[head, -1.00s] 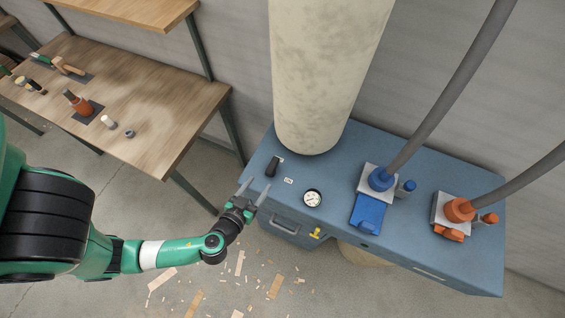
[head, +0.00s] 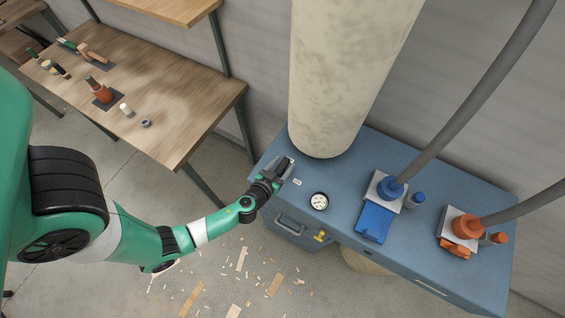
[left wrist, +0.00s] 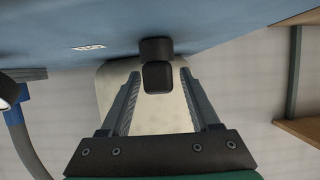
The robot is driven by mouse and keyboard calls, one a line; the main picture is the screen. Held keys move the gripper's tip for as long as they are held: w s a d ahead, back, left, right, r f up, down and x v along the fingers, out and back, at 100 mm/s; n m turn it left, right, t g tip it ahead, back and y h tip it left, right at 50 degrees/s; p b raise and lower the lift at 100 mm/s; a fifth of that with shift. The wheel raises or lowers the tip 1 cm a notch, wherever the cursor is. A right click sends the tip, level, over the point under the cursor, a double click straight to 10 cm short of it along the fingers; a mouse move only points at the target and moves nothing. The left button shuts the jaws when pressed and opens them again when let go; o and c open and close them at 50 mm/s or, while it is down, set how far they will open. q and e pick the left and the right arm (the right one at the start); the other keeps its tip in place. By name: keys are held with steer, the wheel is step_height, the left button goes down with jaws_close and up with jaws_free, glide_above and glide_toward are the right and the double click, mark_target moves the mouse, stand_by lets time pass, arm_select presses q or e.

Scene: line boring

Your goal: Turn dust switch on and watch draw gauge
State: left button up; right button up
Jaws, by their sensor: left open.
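The dust switch, a black lever (left wrist: 157,77), sits on the top of the blue cabinet (head: 420,258) beside a small white label (head: 297,182). My left gripper (head: 284,166) is over the switch and hides most of it in the head view. In the left wrist view the open fingers (left wrist: 157,95) stand on either side of the lever, with a gap showing at each side. The draw gauge (head: 319,201) is a round white dial with a dark rim, right of the gripper; its reading is too small to tell. My right gripper is not in view.
A thick pale duct (head: 345,80) rises from the cabinet just behind the gripper. Blue (head: 375,222) and orange (head: 459,245) hose ports are to the right. A wooden workbench (head: 180,110) with tools stands at left. Wood scraps litter the floor.

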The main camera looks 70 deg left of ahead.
arm_select(q)
jaws_close()
stand_by(0.3)
